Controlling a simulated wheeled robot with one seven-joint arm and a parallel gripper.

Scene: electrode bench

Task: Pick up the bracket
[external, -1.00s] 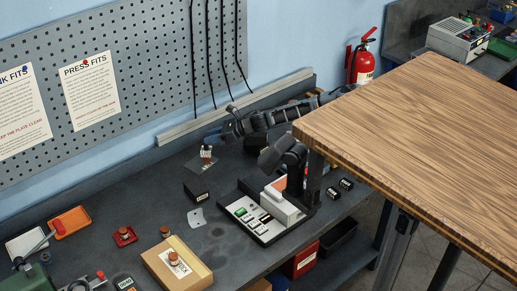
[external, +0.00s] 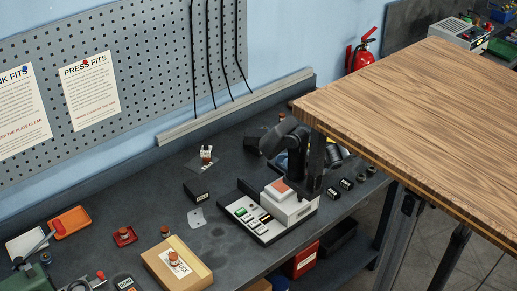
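A small flat light-grey metal piece with holes (external: 197,218), which looks like the bracket, lies on the dark bench left of a device with several buttons. No gripper touches it. Dark jointed parts (external: 290,142), which look like my arm, stand above and behind that device, by the corner of the wooden top. I cannot make out my gripper's fingers; they seem hidden behind those parts or the wooden top.
The button device (external: 240,212) has a white block with an orange top. A small black box (external: 196,192) stands just behind the grey piece. The wooden tabletop (external: 420,110) overhangs at right.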

